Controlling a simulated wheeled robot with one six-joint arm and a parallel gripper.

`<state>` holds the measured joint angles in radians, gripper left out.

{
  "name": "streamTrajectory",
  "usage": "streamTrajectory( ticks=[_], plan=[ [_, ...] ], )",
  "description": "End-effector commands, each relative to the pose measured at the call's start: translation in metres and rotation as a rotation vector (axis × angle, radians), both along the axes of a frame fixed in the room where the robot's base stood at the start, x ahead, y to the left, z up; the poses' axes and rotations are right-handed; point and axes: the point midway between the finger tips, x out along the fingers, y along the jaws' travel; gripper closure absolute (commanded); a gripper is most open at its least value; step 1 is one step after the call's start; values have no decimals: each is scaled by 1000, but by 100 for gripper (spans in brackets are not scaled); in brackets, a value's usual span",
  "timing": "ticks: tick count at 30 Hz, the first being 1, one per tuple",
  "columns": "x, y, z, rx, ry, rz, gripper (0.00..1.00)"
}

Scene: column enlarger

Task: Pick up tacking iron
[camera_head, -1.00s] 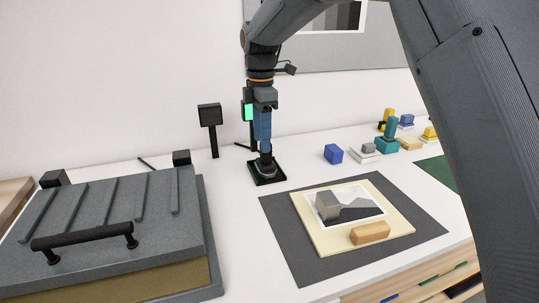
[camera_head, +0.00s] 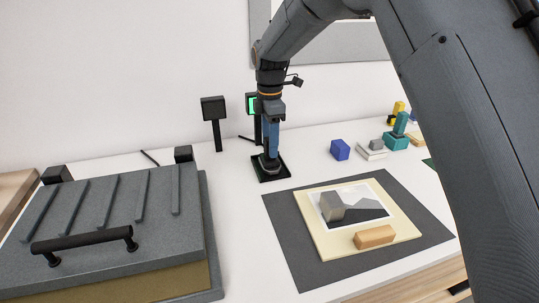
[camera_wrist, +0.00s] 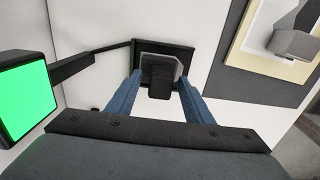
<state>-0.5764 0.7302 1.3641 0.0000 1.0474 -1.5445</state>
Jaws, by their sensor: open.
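The tacking iron (camera_wrist: 158,69) shows in the wrist view as a grey body with a dark end towards me. It is at a black square stand (camera_wrist: 186,53) against the white table. My gripper (camera_wrist: 159,80) is open, with one blue finger on each side of the iron. I cannot tell whether the fingers touch it. In the head view my gripper (camera_head: 271,152) points down at the stand (camera_head: 274,177), and it hides most of the iron.
A grey press (camera_head: 110,215) with a black handle fills the left. A black post (camera_head: 214,118) and a green-screened device (camera_head: 252,104) stand behind. At right are a dark mat (camera_head: 300,259) with a mounted print and a wooden block (camera_head: 374,236), and a blue cube (camera_head: 340,149).

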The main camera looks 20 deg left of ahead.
Motion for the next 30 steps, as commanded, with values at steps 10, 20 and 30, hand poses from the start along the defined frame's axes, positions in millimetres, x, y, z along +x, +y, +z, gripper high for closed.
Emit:
streamTrajectory(
  ticks=[10, 20, 30],
  plan=[
    [-1, 0, -16, 0, 0, 0, 53],
    [-1, 0, -16, 0, 0, 0, 99],
    [0, 0, -13, 1, -2, 0, 100]
  ],
)
